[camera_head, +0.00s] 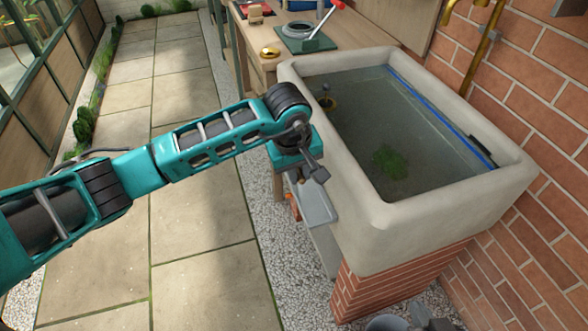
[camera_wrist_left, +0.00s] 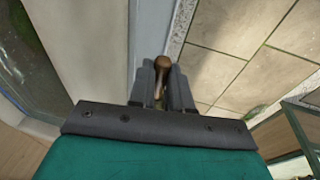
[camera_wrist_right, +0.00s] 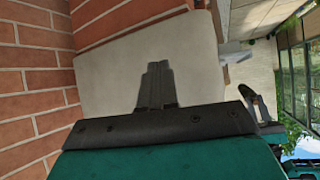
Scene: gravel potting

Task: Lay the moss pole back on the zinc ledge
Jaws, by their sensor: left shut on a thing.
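My left gripper (camera_head: 316,178) is beside the near-left outer wall of the stone sink, above a narrow grey ledge. In the left wrist view its fingers (camera_wrist_left: 162,85) are shut on a slim brown thing (camera_wrist_left: 162,64) with a rounded end. It may be the moss pole; most of it is hidden by the fingers. The grey ledge, which looks like zinc, shows in the head view (camera_head: 321,246) and in the left wrist view (camera_wrist_left: 150,22). I cannot tell whether the held thing touches it. My right gripper (camera_wrist_right: 158,70) is shut and looks empty.
The stone sink (camera_head: 420,228) holds water and a green clump (camera_head: 390,161). A wooden bench (camera_head: 350,42) beyond it bears a green tray (camera_head: 305,43) and a brass-coloured pot (camera_head: 270,52). The brick wall (camera_head: 535,95) bounds the right. The paved path (camera_head: 205,215) is clear.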

